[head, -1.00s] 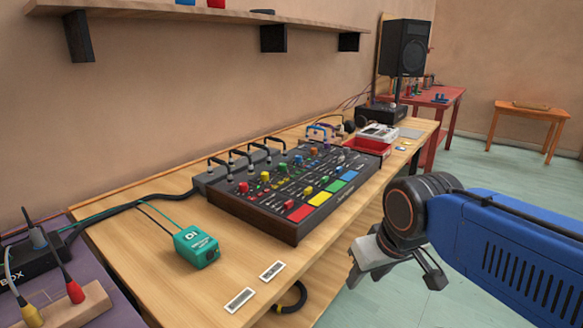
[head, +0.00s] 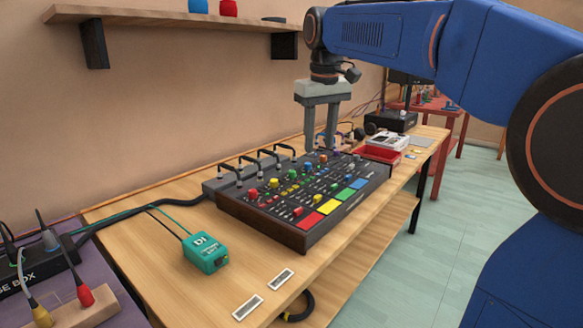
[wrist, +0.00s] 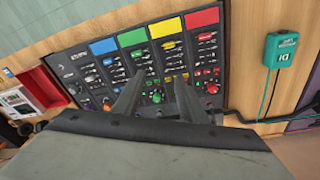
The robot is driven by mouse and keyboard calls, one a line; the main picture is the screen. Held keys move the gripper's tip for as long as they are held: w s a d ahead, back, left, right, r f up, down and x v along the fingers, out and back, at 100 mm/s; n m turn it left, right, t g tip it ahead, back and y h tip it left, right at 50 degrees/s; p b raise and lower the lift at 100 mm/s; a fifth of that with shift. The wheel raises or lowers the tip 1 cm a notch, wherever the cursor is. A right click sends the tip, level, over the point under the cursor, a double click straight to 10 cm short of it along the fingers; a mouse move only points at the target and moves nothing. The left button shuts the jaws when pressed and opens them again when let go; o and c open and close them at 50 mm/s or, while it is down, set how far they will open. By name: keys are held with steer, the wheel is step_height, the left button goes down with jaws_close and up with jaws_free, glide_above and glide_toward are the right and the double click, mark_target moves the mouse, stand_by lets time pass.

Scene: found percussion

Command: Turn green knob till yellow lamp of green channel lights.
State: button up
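The mixer (head: 352,199) lies on the wooden bench, with red, yellow, green and blue pads along its front. The green pad (head: 345,194) marks the green channel; it also shows in the wrist view (wrist: 131,37). The green knob (head: 292,174) stands in a row between a yellow and a blue knob. My gripper (head: 321,147) points down over the mixer, fingers apart and empty, seemingly above the knobs. In the wrist view the fingers (wrist: 160,78) hide part of the panel around the green channel. I cannot tell whether the channel's yellow lamp is lit.
Black cable plugs (head: 262,162) arch up along the mixer's back edge. A teal DI box (head: 205,253) sits on the bench to the left. A red tray (head: 378,154) lies beyond the mixer. A shelf (head: 180,22) runs along the wall above.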

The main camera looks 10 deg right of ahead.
step_height(320, 180, up, 4)
steer(key=n+g, duration=0.1)
glide_above(292, 171)
steer(key=s, duration=0.1)
steer(key=shift+g, duration=0.3)
steer(key=f, duration=1.1)
steer(key=w+f, duration=0.1)
steer(key=f, duration=0.5)
steer(key=shift+f, duration=0.25)
jaws_close()
